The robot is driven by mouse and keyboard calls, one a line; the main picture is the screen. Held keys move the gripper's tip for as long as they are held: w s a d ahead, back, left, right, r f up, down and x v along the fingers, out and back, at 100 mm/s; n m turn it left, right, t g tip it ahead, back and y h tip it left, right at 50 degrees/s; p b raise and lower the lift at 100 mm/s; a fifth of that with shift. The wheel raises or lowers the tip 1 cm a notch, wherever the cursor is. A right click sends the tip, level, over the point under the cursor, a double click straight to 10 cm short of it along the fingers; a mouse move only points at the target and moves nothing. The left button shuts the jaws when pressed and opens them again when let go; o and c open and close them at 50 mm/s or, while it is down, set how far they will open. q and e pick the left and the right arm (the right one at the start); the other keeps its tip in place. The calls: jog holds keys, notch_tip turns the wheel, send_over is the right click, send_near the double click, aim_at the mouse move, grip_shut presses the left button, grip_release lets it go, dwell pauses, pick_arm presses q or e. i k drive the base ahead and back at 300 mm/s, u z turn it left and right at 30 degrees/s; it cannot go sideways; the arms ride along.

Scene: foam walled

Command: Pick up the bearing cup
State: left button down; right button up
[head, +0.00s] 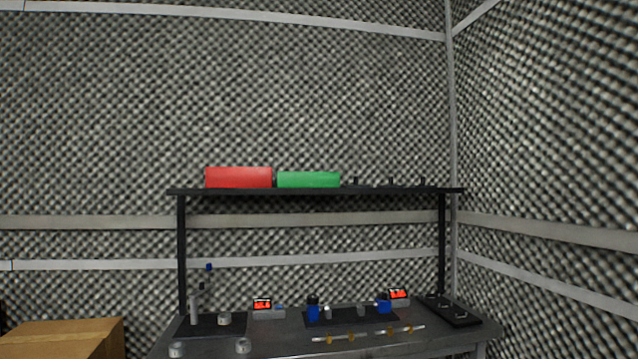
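Small pale grey cylindrical pieces stand at the left of the dark workbench (275,341). One short piece (224,319) is on a black mat, and two others, a left piece (176,350) and a right piece (243,345), are near the front edge. Any of these may be the bearing cup; they are too small to tell. Two more small grey pieces stand on the middle black plate, between blue fixtures (313,308). Neither of my grippers is in view.
A shelf (400,190) above the bench holds a red bin (238,178), a green bin (308,180) and small dark items. Two red-lit displays stand on the bench. A rod with brass-coloured parts (368,334) lies in front. A cardboard box (62,338) is at lower left.

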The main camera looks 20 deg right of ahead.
aim_at(225, 318)
jog(key=z, duration=1.45)
jog(key=i, duration=1)
jog(key=u, duration=1.25)
jog(key=k, duration=0.5)
jog(key=u, duration=1)
jog(key=i, duration=0.75)
jog(key=z, duration=1.5)
